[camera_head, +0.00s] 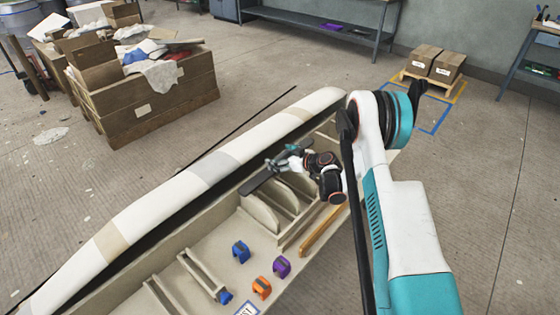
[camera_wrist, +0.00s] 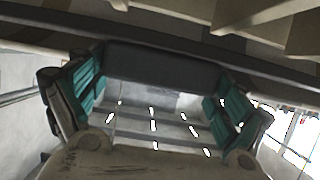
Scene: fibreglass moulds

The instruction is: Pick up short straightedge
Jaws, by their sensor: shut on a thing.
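The short straightedge, a flat dark grey bar (camera_head: 258,181), is in my gripper (camera_head: 282,161) in the head view. It lies at a slant over the beige compartments of the mould, near its white side. In the wrist view the dark bar (camera_wrist: 165,66) spans between the teal finger pads of my gripper (camera_wrist: 158,80). The fingers are shut on it. Whether the bar touches the mould's ribs below I cannot tell. Part of the bar is hidden by my fingers.
The long mould (camera_head: 216,168) has a white rim and several ribs. Blue (camera_head: 240,252), purple (camera_head: 282,267) and orange (camera_head: 262,288) blocks and a wooden strip (camera_head: 323,229) lie in it. A wooden crate (camera_head: 150,105) stands back left. Two cartons (camera_head: 436,63) stand back right. Open floor lies between.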

